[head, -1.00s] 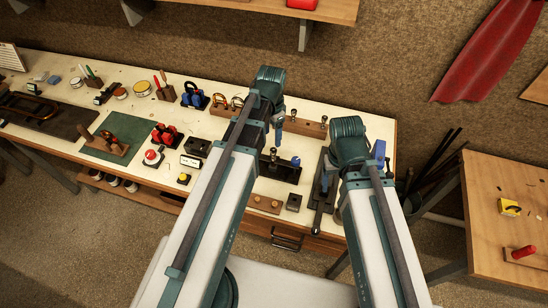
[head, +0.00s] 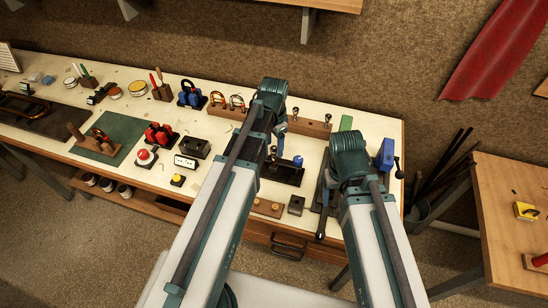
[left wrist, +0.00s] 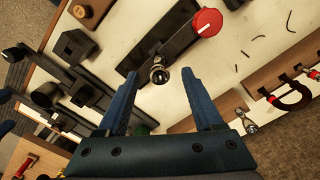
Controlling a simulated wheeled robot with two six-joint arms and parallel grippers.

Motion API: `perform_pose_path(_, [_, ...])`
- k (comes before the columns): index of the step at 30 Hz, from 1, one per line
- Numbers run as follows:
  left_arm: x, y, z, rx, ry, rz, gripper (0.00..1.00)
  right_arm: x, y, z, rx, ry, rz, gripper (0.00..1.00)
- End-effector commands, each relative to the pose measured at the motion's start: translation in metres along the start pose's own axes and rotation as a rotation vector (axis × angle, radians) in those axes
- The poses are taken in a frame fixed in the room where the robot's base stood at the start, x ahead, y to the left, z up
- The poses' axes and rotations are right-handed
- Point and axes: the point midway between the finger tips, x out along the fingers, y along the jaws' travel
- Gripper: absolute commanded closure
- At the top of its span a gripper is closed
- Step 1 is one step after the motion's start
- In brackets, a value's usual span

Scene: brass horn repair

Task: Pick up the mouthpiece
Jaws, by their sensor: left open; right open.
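The mouthpiece (left wrist: 158,75) shows in the left wrist view as a small silver cup at the end of a black stand (left wrist: 172,48). In the head view a silver piece (head: 272,151), likely the same mouthpiece, shows beside my left arm. My left gripper (left wrist: 160,74) is open, and the cup appears between its two blue fingertips; I see no contact and cannot tell the height gap. In the head view my left gripper (head: 290,146) is partly hidden behind its arm.
A red disc (left wrist: 207,22) sits near the stand's far end. A wooden rack (head: 315,128) with metal pieces stands at the bench's back. A dark block (head: 296,204) and a wooden peg board (head: 268,208) lie at the front. A long dark tool (head: 322,200) lies by my right arm.

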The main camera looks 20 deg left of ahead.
Motion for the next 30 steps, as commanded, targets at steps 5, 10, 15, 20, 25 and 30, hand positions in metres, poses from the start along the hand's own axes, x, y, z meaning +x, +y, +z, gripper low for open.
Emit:
perform_pose_path(5, [0.0224,0.0004,0.0005,0.0,0.0,0.0,0.32,0.0223,-0.0022,-0.0013,0.001,0.0,0.0,0.28])
perform_pose_path(10, [0.0207,0.0004,0.0005,0.0,0.0,0.0,0.32,0.0205,-0.002,-0.0012,0.001,0.0,0.0,0.28])
perform_pose_path(15, [0.0205,0.0004,0.0005,0.0,0.0,0.0,0.48,0.0203,-0.002,-0.0012,0.001,0.0,0.0,0.28])
perform_pose_path(20, [0.0205,0.0004,0.0005,0.0,0.0,0.0,0.77,0.0204,-0.002,-0.0012,0.001,0.0,0.0,0.28])
perform_pose_path(25, [0.0205,0.0004,0.0005,0.0,0.0,0.0,1.0,0.0204,-0.002,-0.0012,0.001,0.0,0.0,0.28])
perform_pose_path(30, [0.0205,0.0004,0.0005,0.0,0.0,0.0,1.0,0.0204,-0.002,-0.0012,0.001,0.0,0.0,0.28])
